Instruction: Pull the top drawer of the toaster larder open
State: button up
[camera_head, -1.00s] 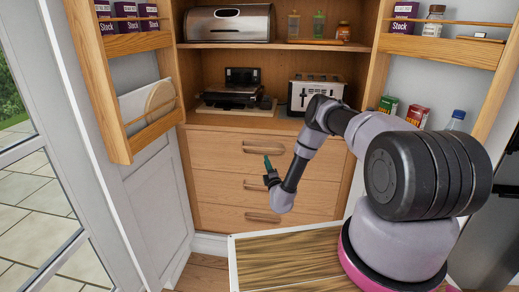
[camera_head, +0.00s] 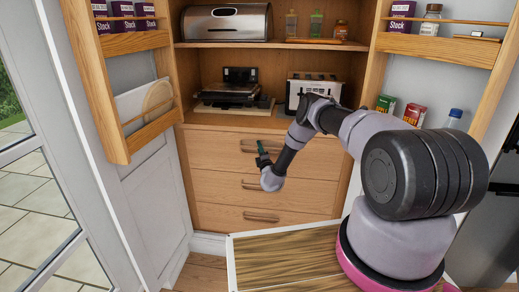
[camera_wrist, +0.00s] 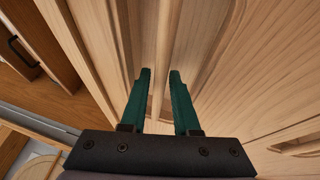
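The toaster larder's top drawer (camera_head: 215,152) is a pale wood front below the counter and looks shut. Its wooden bar handle (camera_head: 275,150) is partly covered by my gripper (camera_head: 262,154) in the head view. In the wrist view the handle (camera_wrist: 162,62) runs between the two green fingers of my gripper (camera_wrist: 160,78). The fingers are apart, with a narrow gap seen on each side of the bar. Contact with the bar cannot be told. The toaster (camera_head: 309,93) stands on the counter above.
Two more drawers are below, the middle (camera_head: 225,188) and the bottom (camera_head: 225,219), both looking shut. Open larder doors with racks flank the left (camera_head: 135,42) and right (camera_head: 455,50). A low wood-topped surface (camera_head: 285,258) lies below in front of the drawers.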

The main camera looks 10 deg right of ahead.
grip_shut()
dwell(1.3)
